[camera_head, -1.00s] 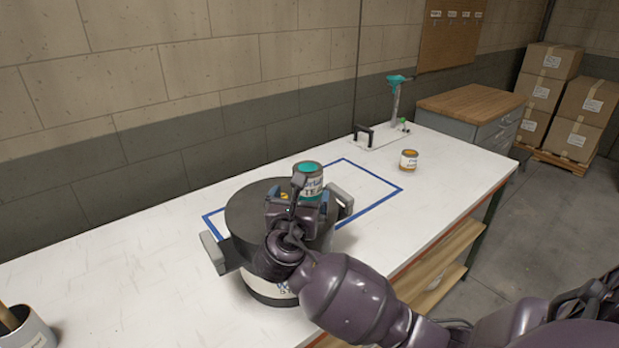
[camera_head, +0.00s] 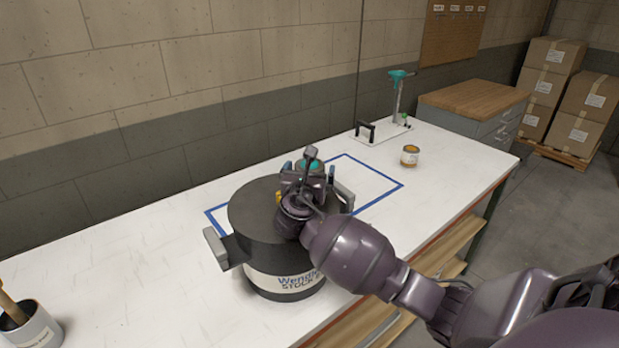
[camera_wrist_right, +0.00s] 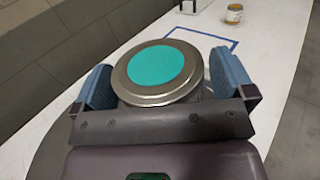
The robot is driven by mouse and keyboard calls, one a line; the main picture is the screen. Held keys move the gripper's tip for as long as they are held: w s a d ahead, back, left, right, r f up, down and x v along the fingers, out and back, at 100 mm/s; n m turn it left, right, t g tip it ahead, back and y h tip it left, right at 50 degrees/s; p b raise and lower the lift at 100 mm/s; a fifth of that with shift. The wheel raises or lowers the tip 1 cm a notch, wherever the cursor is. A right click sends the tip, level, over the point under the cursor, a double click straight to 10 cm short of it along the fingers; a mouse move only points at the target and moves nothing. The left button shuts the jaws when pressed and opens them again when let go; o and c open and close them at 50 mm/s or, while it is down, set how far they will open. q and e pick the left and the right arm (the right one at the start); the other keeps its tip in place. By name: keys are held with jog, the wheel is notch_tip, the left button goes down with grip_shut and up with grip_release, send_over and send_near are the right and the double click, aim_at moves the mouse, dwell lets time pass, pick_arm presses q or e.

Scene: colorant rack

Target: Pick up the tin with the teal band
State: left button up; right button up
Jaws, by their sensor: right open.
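The tin with the teal band shows its teal and silver top (camera_head: 311,166) at the far right side of the large black drum in the head view. My right gripper (camera_head: 310,176) is at the tin and hides most of its body and its base. In the right wrist view the tin's round lid (camera_wrist_right: 157,68) lies between the two blue finger pads of the right gripper (camera_wrist_right: 165,82). The jaws are open, one pad on each side. I cannot tell whether either pad touches the tin. My left gripper is not in view.
The black drum (camera_head: 262,215) with grey side handles stands under my right arm on the white table (camera_head: 130,270). An orange-banded tin (camera_head: 410,157) stands farther right. A blue outlined rectangle (camera_head: 385,197) lies behind the drum. A container (camera_head: 38,330) stands at the front left.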

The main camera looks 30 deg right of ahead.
jog(key=c, duration=1)
